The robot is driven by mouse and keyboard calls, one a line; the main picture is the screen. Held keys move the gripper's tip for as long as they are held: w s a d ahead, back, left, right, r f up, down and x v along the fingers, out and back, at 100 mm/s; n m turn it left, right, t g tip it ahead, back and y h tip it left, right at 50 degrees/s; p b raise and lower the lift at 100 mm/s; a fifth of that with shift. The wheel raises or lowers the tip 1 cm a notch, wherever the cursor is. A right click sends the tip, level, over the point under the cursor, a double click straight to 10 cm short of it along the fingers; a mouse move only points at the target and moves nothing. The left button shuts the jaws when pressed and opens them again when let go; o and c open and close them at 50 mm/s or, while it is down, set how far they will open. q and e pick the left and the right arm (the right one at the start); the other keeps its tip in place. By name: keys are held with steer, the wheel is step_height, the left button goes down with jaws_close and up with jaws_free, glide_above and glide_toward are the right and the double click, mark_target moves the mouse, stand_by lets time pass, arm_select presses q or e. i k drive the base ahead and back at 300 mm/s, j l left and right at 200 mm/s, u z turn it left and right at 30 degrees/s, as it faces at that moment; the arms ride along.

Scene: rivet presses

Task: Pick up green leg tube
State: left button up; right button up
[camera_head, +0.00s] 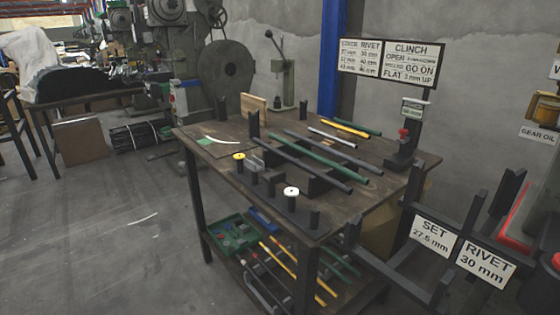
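A long green tube (318,159) lies across dark supports on the wooden workbench (222,150), slanting from back left to front right. A dark grey tube (303,165) lies parallel just in front of it. A second, shorter green tube (360,128) lies near the back edge, next to a yellow tube (345,128). More green tubes (340,262) are on the lower shelf, partly hidden. I cannot tell which green one is named the leg tube. Neither of my grippers is in view.
A white tube (331,138), a yellow spool (239,157), a white-topped spool (291,192) and upright dark posts stand or lie on the bench. A dark frame with signs (435,234) crowds the lower right. Floor at left is open.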

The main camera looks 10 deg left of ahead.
mark_target(359, 177)
steer(key=z, duration=1.3)
steer(key=j+z, duration=0.2)
steer(key=j, duration=0.65)
steer(key=k+j+z, duration=0.1)
steer(key=j+z, duration=0.15)
steer(key=j, duration=0.55)
